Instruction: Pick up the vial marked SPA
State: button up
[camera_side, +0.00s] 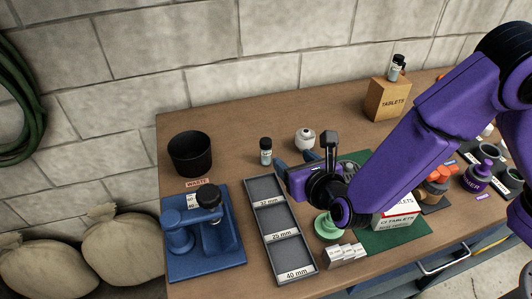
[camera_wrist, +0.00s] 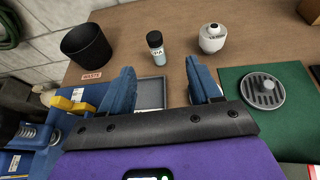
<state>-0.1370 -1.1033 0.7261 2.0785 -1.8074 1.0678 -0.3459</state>
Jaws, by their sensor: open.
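A small vial (camera_side: 265,152) with a black cap and pale blue-grey body stands upright on the wooden bench, behind the grey tray. It also shows in the wrist view (camera_wrist: 157,50), where its small white label is hard to read but may say SPA. In the wrist view the vial appears beyond and between the fingertips (camera_wrist: 160,76), apart from both.
A white round container (camera_side: 305,139) stands just right of the vial. The grey sectioned tray (camera_side: 268,218) lies in front. A black waste bin (camera_side: 190,154) and blue press (camera_side: 203,245) are at left. Bench behind the vial is clear.

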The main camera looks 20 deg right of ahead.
aim_at(266, 141)
jog(key=x, duration=1.1)
jog(key=shift+w+a+f, duration=0.15)
jog(key=shift+w+a, duration=0.1)
jog(key=shift+a+x, duration=0.15)
jog(key=shift+x, duration=1.35)
jog(key=shift+a+x, duration=0.15)
jog(key=shift+x, duration=1.3)
jog(key=c, duration=1.1)
